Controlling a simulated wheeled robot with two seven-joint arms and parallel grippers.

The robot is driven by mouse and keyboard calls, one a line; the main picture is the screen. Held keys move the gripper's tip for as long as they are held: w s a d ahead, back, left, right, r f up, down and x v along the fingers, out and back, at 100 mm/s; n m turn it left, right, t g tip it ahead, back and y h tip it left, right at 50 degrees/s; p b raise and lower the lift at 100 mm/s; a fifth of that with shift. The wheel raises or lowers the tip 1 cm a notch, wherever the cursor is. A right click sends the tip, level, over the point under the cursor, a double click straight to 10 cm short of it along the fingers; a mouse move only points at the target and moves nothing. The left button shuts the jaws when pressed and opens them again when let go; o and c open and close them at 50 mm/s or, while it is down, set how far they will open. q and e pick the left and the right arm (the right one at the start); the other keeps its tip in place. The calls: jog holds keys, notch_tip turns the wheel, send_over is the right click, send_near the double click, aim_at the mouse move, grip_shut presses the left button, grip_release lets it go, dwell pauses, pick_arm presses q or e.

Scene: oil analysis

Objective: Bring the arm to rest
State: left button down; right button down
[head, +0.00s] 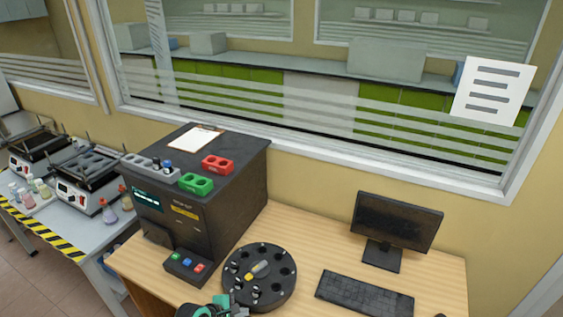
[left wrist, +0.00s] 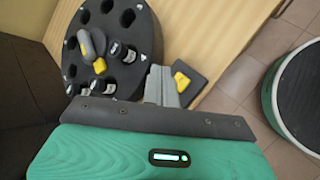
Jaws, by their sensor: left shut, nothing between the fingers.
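My left gripper (head: 232,306) shows at the bottom of the head view, just in front of the round black carousel. In the left wrist view its fingers (left wrist: 168,87) are shut with nothing between them, beside the carousel's edge. The black carousel (left wrist: 147,42) has several holes around its rim, some holding dark-capped vials (left wrist: 125,53), and a grey and yellow handle at its centre. The carousel (head: 287,263) also stands on the wooden table in the head view. My right gripper is in neither view.
A black analyser (head: 225,206) with red (head: 217,165) and green (head: 196,184) racks on top stands left of the carousel. A keyboard (head: 365,296) and monitor (head: 396,222) are on the right. A side bench (head: 60,215) with bottles is at far left. Bare tabletop lies behind the carousel.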

pick_arm(q)
jog(key=s+d+r+m+g+y, duration=0.1)
jog(key=s+d+r+m, duration=0.2)
jog(key=s+m, duration=0.35)
jog(key=s+d+r+m+g, duration=0.1)
jog(key=s+d+r+m, duration=0.15)
jog(key=s+m, duration=0.4)
jog(key=s+a+r+m+g+y, duration=0.1)
jog(key=s+a+r+m+y, duration=0.25)
jog(key=s+a+r, duration=0.35)
jog(key=s+a+r+m+y, duration=0.2)
jog(key=s+a+r+m, duration=0.25)
jog(key=s, duration=0.45)
notch_tip(320, 180, down, 34)
jog(key=g+b, duration=0.1)
jog(key=b, duration=0.4)
jog(key=s+a+f+b, duration=0.1)
jog(key=s+f+b, duration=0.1)
jog(key=s+f, duration=0.7)
jog(key=s+a+f+g+b, duration=0.1)
jog(key=s+a+f+b, duration=0.1)
jog(key=s+f, duration=0.8)
notch_tip(320, 180, down, 7)
jog(key=shift+s+f+n+g, duration=0.2)
jog(key=shift+n+g, duration=0.1)
